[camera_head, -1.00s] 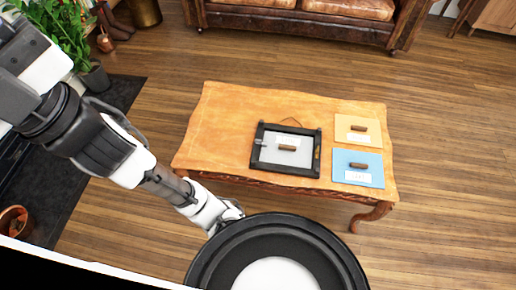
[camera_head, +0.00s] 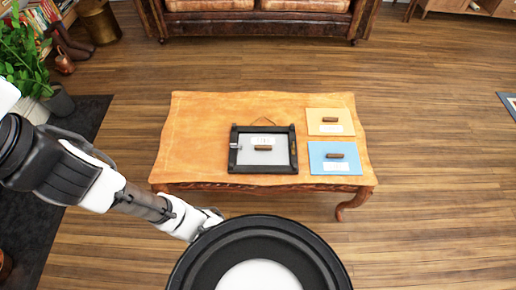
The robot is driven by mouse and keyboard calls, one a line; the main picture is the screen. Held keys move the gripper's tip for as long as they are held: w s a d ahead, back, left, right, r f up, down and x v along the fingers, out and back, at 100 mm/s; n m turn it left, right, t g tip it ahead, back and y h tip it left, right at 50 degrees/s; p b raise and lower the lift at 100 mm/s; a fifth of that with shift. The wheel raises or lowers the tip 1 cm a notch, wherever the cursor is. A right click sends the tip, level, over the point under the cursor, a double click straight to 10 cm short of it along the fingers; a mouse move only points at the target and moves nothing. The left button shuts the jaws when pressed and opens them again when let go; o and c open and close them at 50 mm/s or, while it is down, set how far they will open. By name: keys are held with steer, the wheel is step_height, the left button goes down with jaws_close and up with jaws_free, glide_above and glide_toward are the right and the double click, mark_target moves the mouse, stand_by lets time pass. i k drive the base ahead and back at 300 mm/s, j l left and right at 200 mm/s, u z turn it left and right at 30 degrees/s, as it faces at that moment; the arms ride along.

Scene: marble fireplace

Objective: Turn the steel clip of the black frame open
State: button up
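The black frame (camera_head: 263,168) lies flat on the wooden coffee table (camera_head: 195,125), with a grey panel inside it. A white label and a small brown block (camera_head: 263,148) lie on the panel. The small steel clip (camera_head: 235,146) shows at the frame's left side; it is too small to tell how it is turned. My arm comes in from the left, and its far end (camera_head: 205,222) is low in front of the table, apart from the frame. My gripper's fingers are hidden behind the black round part of my own body.
A yellow card (camera_head: 317,115) and a blue card (camera_head: 320,165) lie right of the frame, each with a brown block and white label. The table's left part is bare. A leather sofa (camera_head: 255,24) stands behind; a plant (camera_head: 25,65) stands at left.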

mark_target(232, 145)
steer(key=i+j, duration=0.1)
steer(key=j, duration=0.45)
steer(key=i+j, duration=0.1)
steer(key=j, duration=0.5)
steer(key=i+j, duration=0.1)
steer(key=j, duration=0.45)
steer(key=z, duration=0.05)
